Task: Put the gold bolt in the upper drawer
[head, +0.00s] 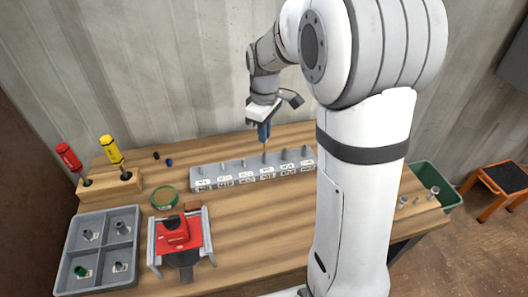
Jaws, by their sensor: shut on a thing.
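My gripper (264,118) is above the grey labelled rack (222,168) at the back middle of the table. It points down and is shut on a blue-handled tool (263,133), which looks like a screwdriver. The tool's thin shaft reaches down to the rack among its row of small upright posts; whether it touches one I cannot tell. Several small metal pieces that look like bolts (434,191) stand at the table's right end. None is clearly gold at this size. I see no drawer in this view; my arm hides part of the table.
A wooden holder (98,191) carries a red (68,156) and a yellow screwdriver (110,149). A grey four-part tray (70,245), a red fixture (174,236) and a round green-rimmed dish (164,187) are at left. A green bin (424,172) and orange-legged stool (496,180) are right.

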